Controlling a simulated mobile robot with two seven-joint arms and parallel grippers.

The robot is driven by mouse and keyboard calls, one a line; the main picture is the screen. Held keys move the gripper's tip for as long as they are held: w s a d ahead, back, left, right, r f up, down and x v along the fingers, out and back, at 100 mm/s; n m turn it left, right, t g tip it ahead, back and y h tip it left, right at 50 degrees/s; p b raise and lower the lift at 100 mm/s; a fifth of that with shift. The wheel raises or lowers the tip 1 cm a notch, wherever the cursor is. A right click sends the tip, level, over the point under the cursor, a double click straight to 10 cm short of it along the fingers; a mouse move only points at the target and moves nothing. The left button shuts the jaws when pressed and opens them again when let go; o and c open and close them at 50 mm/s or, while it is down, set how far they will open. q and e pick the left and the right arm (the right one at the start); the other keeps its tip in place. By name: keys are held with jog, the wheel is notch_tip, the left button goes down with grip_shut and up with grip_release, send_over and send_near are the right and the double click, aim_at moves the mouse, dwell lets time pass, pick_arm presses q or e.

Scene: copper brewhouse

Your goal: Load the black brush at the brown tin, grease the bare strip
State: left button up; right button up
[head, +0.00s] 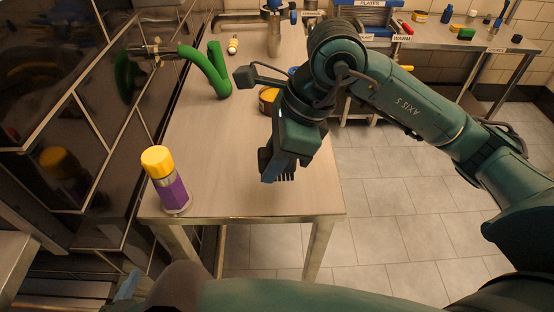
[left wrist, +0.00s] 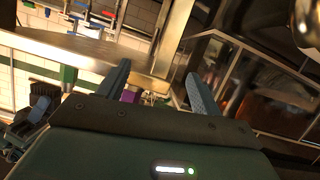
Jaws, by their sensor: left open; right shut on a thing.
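My right gripper (head: 276,172) is over the near part of the table, shut on a dark thing with short bristles at its lower end, which looks like the black brush (head: 287,178). The gripper hides most of it. Just behind my right arm stands a tin (head: 268,104) with an orange-yellow side and a dark band, partly hidden; I cannot tell if it is the brown tin. My left gripper (left wrist: 160,88) is open in the left wrist view, with nothing between its fingers. I cannot make out the bare strip.
A purple bottle with a yellow cap (head: 170,185) stands at the table's (head: 225,160) near left corner. A bent green hose (head: 212,72) stands further back. A green handwheel (head: 124,72) is on the dark wall at left. A bench with tins is at back right.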

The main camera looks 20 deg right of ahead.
jog(key=shift+f+b, duration=1)
jog(key=shift+f, duration=0.25)
notch_tip(320, 180, down, 2)
jog(key=shift+f+b, duration=0.25)
jog(key=shift+b, duration=1)
jog(key=shift+f+b, duration=0.95)
jog(key=shift+b, duration=0.05)
pick_arm(q)
jog(key=shift+m+h, duration=0.3)
jog(key=shift+m, duration=0.6)
jog(key=f, duration=0.2)
jog(key=d+f, duration=0.1)
jog(key=f, duration=0.1)
jog(key=shift+w+f, duration=0.15)
jog(key=shift+w, duration=0.05)
pick_arm(e)
jog(key=o, duration=1.1)
jog(key=shift+r, duration=0.45)
grip_shut()
